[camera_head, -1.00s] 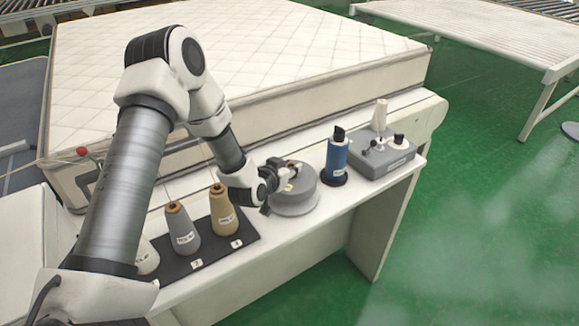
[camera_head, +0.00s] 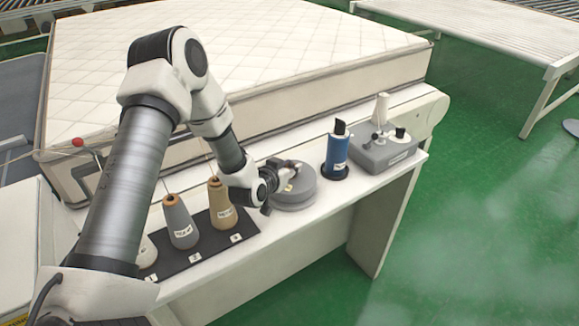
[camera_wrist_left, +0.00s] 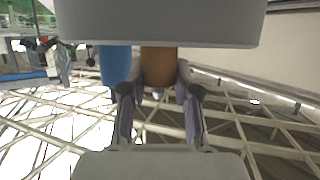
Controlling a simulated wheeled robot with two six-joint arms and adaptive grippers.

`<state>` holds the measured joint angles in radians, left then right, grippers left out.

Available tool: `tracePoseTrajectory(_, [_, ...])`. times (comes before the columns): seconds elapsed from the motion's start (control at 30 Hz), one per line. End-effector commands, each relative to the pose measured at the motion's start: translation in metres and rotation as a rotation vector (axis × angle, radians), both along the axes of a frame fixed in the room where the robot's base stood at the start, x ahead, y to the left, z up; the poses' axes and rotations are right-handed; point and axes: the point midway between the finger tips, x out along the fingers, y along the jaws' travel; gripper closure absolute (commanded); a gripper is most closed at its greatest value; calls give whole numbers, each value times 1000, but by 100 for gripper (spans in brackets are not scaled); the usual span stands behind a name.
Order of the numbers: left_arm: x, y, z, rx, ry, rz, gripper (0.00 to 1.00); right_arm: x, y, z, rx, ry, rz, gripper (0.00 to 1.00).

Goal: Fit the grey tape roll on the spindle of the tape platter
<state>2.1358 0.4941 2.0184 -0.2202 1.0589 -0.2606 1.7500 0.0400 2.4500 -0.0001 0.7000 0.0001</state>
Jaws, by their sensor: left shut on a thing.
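The grey tape roll (camera_head: 304,183) is a squat round disc with a small pale label. It lies over the round grey tape platter (camera_head: 296,206) on the white bench, and the two look stacked. I cannot tell whether the roll touches the platter. My left gripper (camera_head: 288,174) comes in from the left, shut on the roll near its middle. The spindle is hidden in the head view. In the left wrist view, my left fingers (camera_wrist_left: 159,108) stand either side of a brown cylinder (camera_wrist_left: 159,65) that I cannot identify. My right gripper is not in view.
Thread cones (camera_head: 180,222) stand on a dark mat (camera_head: 208,246) left of the platter. A blue roll (camera_head: 337,150) on a stand and a grey box (camera_head: 386,152) stand to its right. A quilted mattress (camera_head: 290,50) lies behind the bench.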

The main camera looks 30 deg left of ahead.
Motion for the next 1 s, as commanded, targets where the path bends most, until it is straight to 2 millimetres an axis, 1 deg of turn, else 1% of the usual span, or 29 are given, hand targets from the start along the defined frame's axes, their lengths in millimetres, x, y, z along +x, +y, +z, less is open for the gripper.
tracePoseTrajectory(0.5, [0, 0, -14, 0, -1, 0, 100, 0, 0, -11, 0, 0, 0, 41])
tracePoseTrajectory(0.53, [0, 0, -12, 0, -1, 0, 59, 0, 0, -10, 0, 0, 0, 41])
tracePoseTrajectory(0.57, [0, 0, -12, 0, -1, 0, 48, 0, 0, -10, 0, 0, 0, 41])
tracePoseTrajectory(0.6, [0, 0, -12, 0, -1, 0, 40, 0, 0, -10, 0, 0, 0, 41])
tracePoseTrajectory(0.87, [0, 0, -13, 0, 0, 0, 40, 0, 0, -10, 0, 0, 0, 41])
tracePoseTrajectory(0.97, [-4, 0, -11, -2, 1, 1, 40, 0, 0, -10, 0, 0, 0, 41])
tracePoseTrajectory(1.0, [-8, 0, -9, -3, 1, 2, 40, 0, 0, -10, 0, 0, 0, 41])
